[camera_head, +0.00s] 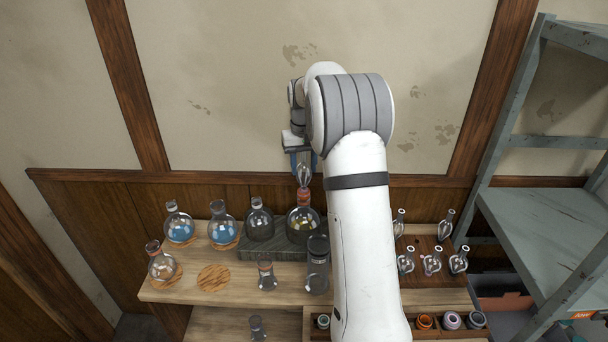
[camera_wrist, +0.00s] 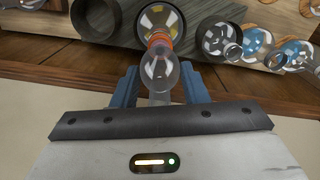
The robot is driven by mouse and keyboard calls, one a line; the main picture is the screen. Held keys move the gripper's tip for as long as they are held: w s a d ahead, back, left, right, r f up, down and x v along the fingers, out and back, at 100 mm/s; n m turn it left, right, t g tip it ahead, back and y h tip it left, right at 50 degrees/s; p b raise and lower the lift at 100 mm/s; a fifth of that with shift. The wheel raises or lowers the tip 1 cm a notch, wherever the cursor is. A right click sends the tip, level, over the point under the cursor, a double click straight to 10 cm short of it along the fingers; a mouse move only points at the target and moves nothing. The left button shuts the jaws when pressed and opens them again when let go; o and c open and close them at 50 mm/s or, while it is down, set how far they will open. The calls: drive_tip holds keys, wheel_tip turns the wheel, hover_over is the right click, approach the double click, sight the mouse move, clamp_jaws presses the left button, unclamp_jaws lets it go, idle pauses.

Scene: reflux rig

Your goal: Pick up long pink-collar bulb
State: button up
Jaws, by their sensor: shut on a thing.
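My gripper (camera_head: 303,160) points down beside the wall, above the flask with yellow contents (camera_head: 303,224). In the wrist view, its blue fingers (camera_wrist: 160,92) are shut on a clear glass bulb (camera_wrist: 160,76). The bulb also shows in the head view (camera_head: 304,173), upright under the fingers. A red-orange collar (camera_wrist: 160,42) lies between the bulb and the flask. I cannot tell whether the bulb is seated in the flask's neck or just above it. In the head view, a small bulb with a pinkish collar (camera_head: 432,264) stands on the dark wooden rack (camera_head: 424,244) at the right.
Several other small bulbs stand on the rack. Flasks with blue liquid (camera_head: 180,231) and a dark flask (camera_head: 259,224) stand left of the yellow one. An empty cork ring (camera_head: 214,278) lies on the bench. A grey shelf (camera_head: 540,215) stands at the right. My arm hides the bench middle.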

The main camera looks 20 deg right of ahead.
drive_tip(key=shift+r, duration=0.1)
wheel_tip(320, 180, up, 10)
drive_tip(key=shift+f+b, duration=0.1)
drive_tip(key=shift+b, duration=0.65)
